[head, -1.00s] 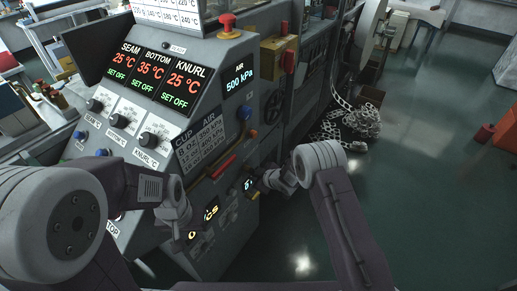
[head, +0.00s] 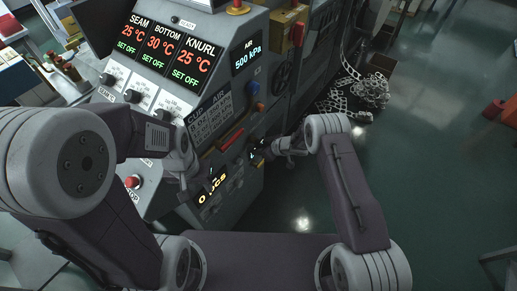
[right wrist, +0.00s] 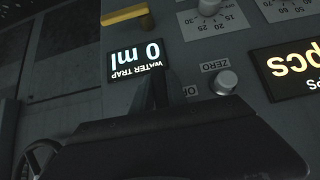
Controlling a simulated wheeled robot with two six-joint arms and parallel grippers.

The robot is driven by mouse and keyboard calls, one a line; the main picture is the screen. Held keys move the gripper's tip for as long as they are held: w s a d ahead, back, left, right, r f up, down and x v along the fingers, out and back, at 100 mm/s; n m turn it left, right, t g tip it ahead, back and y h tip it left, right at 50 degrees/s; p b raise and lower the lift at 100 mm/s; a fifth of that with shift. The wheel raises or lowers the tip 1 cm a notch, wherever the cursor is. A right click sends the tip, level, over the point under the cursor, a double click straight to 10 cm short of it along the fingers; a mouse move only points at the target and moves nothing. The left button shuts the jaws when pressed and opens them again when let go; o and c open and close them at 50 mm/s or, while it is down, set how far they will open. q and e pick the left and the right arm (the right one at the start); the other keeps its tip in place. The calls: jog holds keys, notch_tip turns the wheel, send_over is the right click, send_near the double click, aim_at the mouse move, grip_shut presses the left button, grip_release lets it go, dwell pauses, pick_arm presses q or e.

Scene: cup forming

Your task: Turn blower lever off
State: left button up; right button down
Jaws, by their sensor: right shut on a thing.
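The blower lever is not clearly visible; the part of the grey machine panel (head: 205,105) where my right gripper works is mostly covered. My right gripper (head: 268,151) is at the panel's lower right, beside a small lit display. In the right wrist view its dark fingers (right wrist: 158,95) are shut against the panel just below the WATER TRAP 0 ml display (right wrist: 137,62). They are closed on a small part that they hide, taken as the lever. My left gripper (head: 187,170) is near the panel's lower left; its fingertips are too small and dark to read.
An orange-red bar (head: 232,138) lies on the panel above the right gripper. A ZERO knob (right wrist: 224,81) is close beside the fingers. A red stop button (head: 132,181) is at lower left. Open floor (head: 440,150) is at right.

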jog(key=c, duration=1.3)
grip_release()
jog(key=shift+a, duration=0.1)
jog(key=shift+d+r, duration=0.25)
jog(key=shift+r, duration=0.05)
jog(key=p+v, duration=0.1)
jog(key=v, duration=0.7)
jog(key=shift+s+r+p, duration=0.1)
jog(key=shift+s+p, duration=0.1)
jog(key=shift+p, duration=0.15)
